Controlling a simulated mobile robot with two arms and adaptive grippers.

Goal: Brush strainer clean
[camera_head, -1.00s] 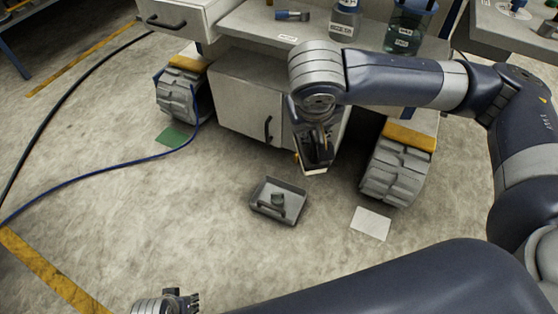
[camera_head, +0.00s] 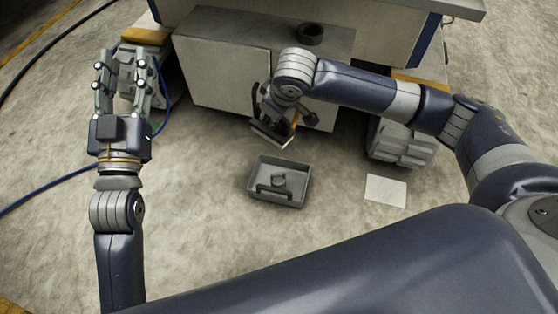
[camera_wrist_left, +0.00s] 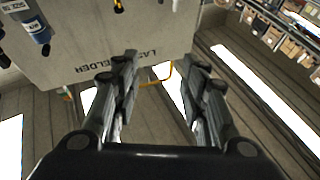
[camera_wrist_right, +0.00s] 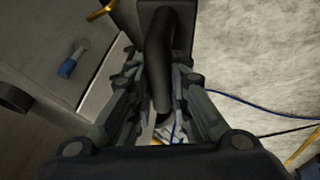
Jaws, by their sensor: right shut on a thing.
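My right gripper (camera_head: 277,112) is shut on the curved black handle (camera_wrist_right: 163,60) of a grey box-like part; a pale flat edge of it (camera_head: 268,137) shows below the hand in the head view. I cannot tell if this part is the strainer. A brush-like tool with a blue end (camera_wrist_right: 72,62) lies on a grey surface at the left in the right wrist view. My left gripper (camera_head: 122,65) is raised at the left in the head view, open and empty; its parted fingers also show in the left wrist view (camera_wrist_left: 157,85). No strainer is clearly recognisable.
A grey tray (camera_head: 300,172) with a dark handle and a small round piece inside stands on the floor. A white sheet (camera_head: 386,190) lies to its right. A grey cabinet (camera_head: 215,75) stands behind, with a black ring (camera_head: 310,34) on top. Blue hose (camera_head: 40,190) crosses the floor left.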

